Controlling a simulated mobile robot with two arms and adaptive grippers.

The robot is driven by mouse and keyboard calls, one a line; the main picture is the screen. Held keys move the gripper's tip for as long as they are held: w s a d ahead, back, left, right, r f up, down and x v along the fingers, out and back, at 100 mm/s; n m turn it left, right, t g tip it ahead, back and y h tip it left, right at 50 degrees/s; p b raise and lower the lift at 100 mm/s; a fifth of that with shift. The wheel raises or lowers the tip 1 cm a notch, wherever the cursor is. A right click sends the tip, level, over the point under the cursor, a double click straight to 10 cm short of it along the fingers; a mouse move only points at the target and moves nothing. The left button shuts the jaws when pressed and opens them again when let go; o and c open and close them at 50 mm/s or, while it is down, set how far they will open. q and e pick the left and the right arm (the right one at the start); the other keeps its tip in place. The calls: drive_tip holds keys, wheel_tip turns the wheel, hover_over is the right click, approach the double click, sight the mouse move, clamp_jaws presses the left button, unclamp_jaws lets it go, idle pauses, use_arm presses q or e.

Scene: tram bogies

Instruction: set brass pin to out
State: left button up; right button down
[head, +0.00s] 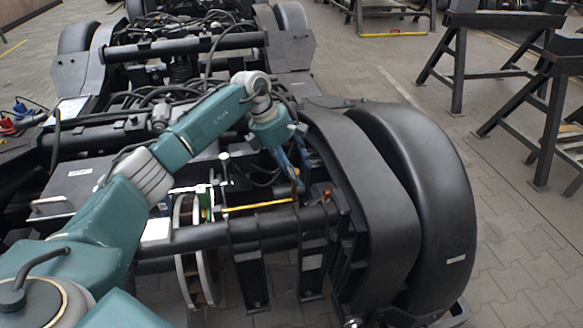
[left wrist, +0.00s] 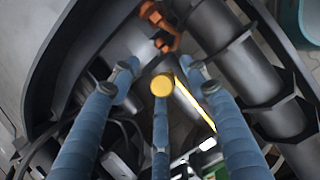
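The brass pin shows in the left wrist view as a round gold head (left wrist: 161,85), between the blue fingers of my left gripper (left wrist: 162,75). Two fingers stand to either side of it with gaps, and the third reaches up from below, close to it or overlapping it in view. I cannot tell whether that finger touches it. In the head view my left gripper (head: 292,178) points down at the bogie beside the black wheel cover, and its fingers largely hide the pin. My right gripper is out of view.
A yellow bar (head: 258,206) lies just left of the gripper. An orange fitting (left wrist: 160,22) is close by. The large black wheel cover (head: 415,190) bounds the right side. A brake disc (head: 190,250) is at left. Black trestles (head: 460,65) stand on the paved floor.

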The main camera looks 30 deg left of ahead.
use_arm(q)
drive_tip(key=shift+a+r, duration=0.1)
drive_tip(key=shift+a, duration=0.05)
idle(0.3)
drive_tip(key=shift+a+r, duration=0.25)
drive_tip(key=shift+r, duration=0.2)
drive_tip(key=v, duration=1.1)
